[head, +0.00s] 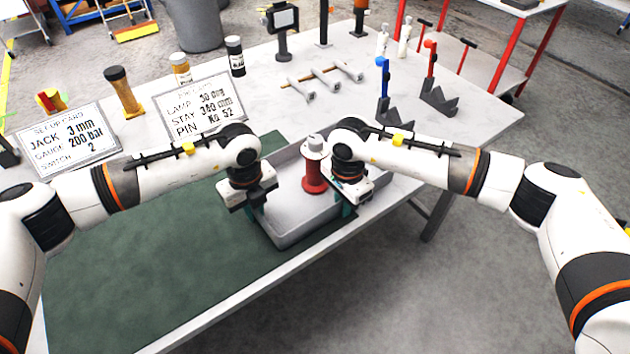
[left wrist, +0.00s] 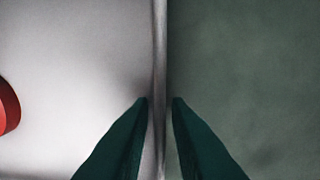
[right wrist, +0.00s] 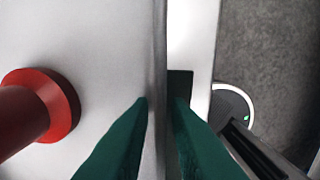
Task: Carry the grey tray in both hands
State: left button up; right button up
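The grey tray (head: 290,238) is over the right part of the green mat, near the table's front edge. I cannot tell whether it rests on the mat or is just above it. A red post with a pale top (head: 314,172) stands upright in it. My left gripper (head: 254,212) is shut on the tray's left wall (left wrist: 159,60), one finger inside and one outside. My right gripper (head: 347,210) is shut on the right wall (right wrist: 158,60) in the same way. The red post's base (right wrist: 62,105) also shows in the right wrist view. My forearms hide parts of the tray's rim.
Two printed cards (head: 68,140) and several small bottles (head: 235,55) stand at the back left. The green mat (head: 150,270) is clear on the left. Floor lies beyond the front edge.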

pick_arm(q)
grip_shut()
pick_arm(e)
grip_shut()
pick_arm(q)
jog(key=shift+w+r, duration=0.1)
jog(key=shift+r, duration=0.05)
pick_arm(e)
jog(key=shift+w+r, duration=0.1)
jog(key=shift+r, duration=0.05)
